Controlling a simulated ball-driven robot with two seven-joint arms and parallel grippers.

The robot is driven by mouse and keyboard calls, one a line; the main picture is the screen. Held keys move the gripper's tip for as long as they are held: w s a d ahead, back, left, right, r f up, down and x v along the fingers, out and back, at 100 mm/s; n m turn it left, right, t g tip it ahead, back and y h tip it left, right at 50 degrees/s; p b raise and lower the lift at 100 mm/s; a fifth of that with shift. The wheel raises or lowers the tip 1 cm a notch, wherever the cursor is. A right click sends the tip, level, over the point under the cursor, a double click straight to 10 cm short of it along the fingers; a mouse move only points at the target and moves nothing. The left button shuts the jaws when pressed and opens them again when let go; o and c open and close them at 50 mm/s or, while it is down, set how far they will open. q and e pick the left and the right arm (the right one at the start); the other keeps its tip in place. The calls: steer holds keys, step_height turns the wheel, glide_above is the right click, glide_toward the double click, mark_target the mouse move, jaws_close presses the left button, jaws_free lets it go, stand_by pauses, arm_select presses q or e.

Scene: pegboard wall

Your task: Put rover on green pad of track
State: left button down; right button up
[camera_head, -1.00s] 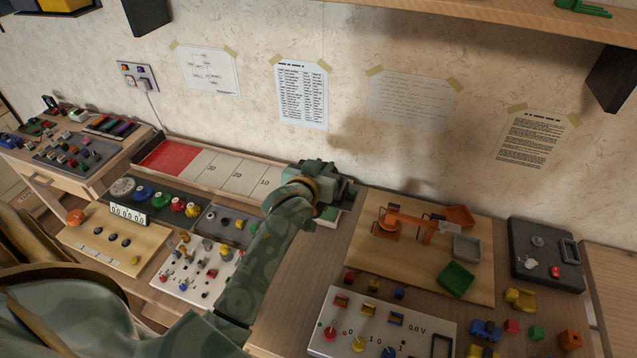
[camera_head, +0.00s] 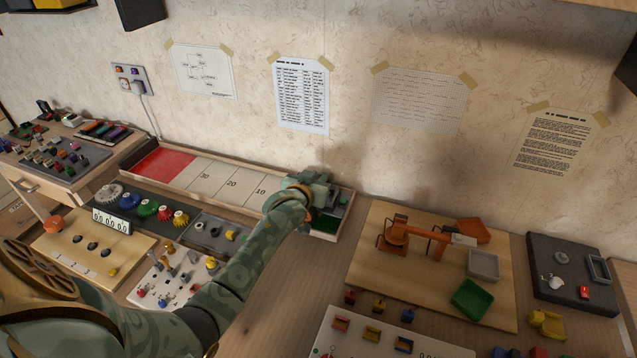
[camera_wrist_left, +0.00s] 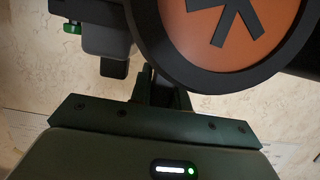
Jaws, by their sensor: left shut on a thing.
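The track (camera_head: 222,191) is a long wooden-edged tray along the wall, with a red end, numbered pale sections and a green pad (camera_head: 326,224) at its right end. My left gripper (camera_head: 322,193) is over that right end, shut on the rover. In the head view the gripper and arm hide most of the rover. In the left wrist view the rover shows close up as a dark grey body with a large dark-rimmed orange wheel (camera_wrist_left: 232,28); the gripper's fingers (camera_wrist_left: 160,88) meet it. Contact with the pad cannot be told. My right gripper is not in view.
A board with an orange toy crane (camera_head: 402,235) and small trays lies right of the track. The wall with taped papers (camera_head: 301,95) rises directly behind.

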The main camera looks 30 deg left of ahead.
arm_select(q)
steer(key=shift+r, duration=0.2)
steer(key=shift+f, duration=0.2)
steer(key=c, duration=1.4)
jaws_free()
steer(key=shift+o, duration=0.4)
steer(key=shift+r, duration=0.15)
steer(key=p+v, duration=0.5)
steer(key=v, duration=0.7)
